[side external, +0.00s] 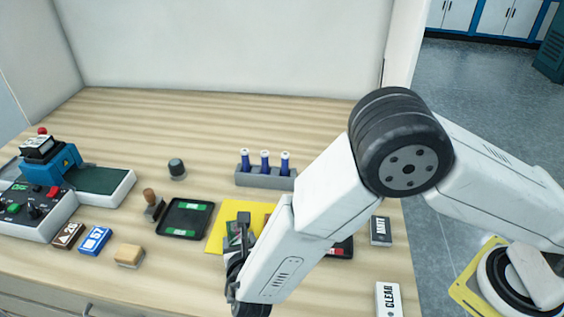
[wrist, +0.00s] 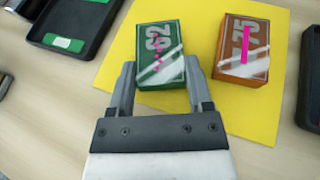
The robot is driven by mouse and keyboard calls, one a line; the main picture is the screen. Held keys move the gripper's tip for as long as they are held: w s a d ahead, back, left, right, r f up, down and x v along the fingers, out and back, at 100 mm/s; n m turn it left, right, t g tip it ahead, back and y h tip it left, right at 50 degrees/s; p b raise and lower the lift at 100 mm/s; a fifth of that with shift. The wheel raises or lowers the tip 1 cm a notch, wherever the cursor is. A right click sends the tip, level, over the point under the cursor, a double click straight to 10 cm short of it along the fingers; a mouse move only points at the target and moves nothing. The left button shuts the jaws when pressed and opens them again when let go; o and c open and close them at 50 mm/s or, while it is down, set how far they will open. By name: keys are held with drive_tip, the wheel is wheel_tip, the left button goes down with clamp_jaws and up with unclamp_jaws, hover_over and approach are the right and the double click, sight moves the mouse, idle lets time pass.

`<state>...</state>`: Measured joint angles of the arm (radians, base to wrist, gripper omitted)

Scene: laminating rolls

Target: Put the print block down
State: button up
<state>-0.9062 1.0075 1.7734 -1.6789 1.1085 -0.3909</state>
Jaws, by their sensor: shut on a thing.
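My gripper (wrist: 160,74) is shut on a green print block (wrist: 156,42) with white markings and pink dots on top. The block sits between the two fingertips, over the left part of a yellow sheet (wrist: 265,118). I cannot tell whether its underside touches the sheet. An orange-brown block (wrist: 243,50) with a pink bar lies on the sheet to the right, apart from the green one. In the side external view, my gripper (side external: 240,240) is low over the yellow sheet (side external: 216,236); my arm hides much of the sheet and blocks.
A black tray with green labels (side external: 185,218) lies left of the sheet, and another dark tray (wrist: 309,85) lies right. A grey rack (side external: 265,180) with blue bottles stands behind. A stamp (side external: 152,205), a tan block (side external: 129,255) and a blue machine (side external: 52,163) are further left.

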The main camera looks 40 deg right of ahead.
drive_tip(key=shift+f, duration=0.15)
drive_tip(key=o, duration=1.3)
drive_tip(key=shift+c, duration=0.2)
drive_tip(key=shift+s+r, duration=0.15)
drive_tip(key=shift+r, duration=0.1)
drive_tip(key=shift+v, duration=3.6)
